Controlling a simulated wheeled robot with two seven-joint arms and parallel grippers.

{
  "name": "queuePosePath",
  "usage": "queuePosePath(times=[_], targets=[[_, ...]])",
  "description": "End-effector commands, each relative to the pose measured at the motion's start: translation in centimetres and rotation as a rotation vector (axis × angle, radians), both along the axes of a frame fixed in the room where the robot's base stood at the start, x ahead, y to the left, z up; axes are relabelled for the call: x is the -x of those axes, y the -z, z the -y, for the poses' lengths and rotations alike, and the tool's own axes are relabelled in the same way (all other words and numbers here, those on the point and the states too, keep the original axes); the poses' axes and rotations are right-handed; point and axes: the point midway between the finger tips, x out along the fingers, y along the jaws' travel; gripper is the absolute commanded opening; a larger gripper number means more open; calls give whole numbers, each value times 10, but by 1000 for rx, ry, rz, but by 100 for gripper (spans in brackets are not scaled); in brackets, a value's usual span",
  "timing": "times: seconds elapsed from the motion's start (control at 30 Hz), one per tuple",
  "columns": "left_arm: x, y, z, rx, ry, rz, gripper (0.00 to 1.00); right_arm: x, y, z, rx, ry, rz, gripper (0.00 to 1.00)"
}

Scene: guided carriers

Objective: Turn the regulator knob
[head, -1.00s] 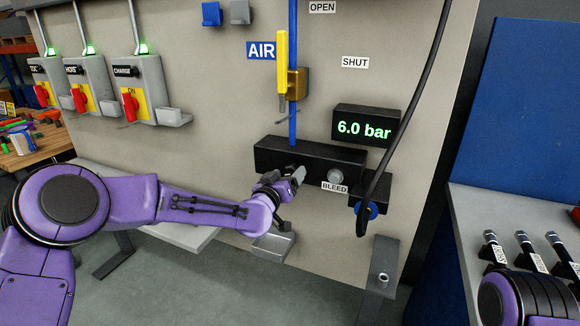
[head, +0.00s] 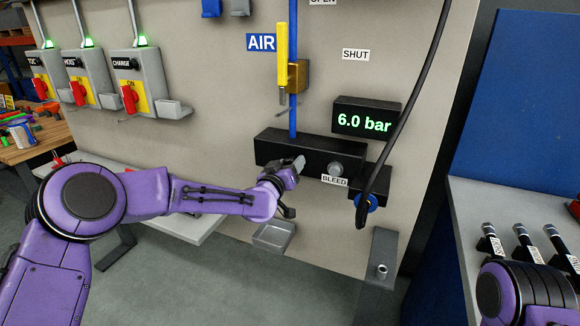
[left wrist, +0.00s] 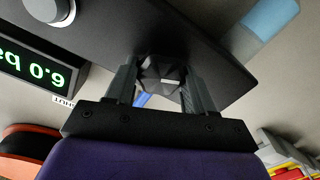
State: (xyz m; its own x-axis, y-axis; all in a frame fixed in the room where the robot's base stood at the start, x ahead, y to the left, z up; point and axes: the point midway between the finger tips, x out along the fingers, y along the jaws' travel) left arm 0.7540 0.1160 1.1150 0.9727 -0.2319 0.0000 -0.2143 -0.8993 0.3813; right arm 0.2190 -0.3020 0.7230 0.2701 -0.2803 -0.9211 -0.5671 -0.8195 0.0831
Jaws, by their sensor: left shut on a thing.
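The regulator is a black block (head: 270,146) on the grey panel, under a blue air pipe (head: 292,117). My left gripper (head: 297,165) is at its front face. In the left wrist view, my left gripper (left wrist: 160,82) has its two fingers on either side of a dark faceted knob (left wrist: 160,72), shut on it. In the head view the gripper hides the knob. A display (head: 364,122) beside the block reads 6.0 bar. A round grey button (head: 335,169) sits right of the gripper, above the BLEED label (head: 334,181). My right gripper is out of view.
A yellow valve lever (head: 283,60) hangs upright above the block. A black hose (head: 405,110) runs down to a blue-ringed coupling (head: 368,201) at right. A small grey tray (head: 273,236) is below the gripper. Red switches (head: 130,98) are at left. Tagged tools stand on the right bench (head: 465,205).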

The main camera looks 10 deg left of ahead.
Motion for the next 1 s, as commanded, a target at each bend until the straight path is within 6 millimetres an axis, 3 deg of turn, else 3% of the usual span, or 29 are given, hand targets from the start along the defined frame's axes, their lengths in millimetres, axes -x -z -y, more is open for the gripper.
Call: queuePosePath(times=[1.0], targets=[[-1,6,-3,802,1,-190,23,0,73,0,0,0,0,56]])
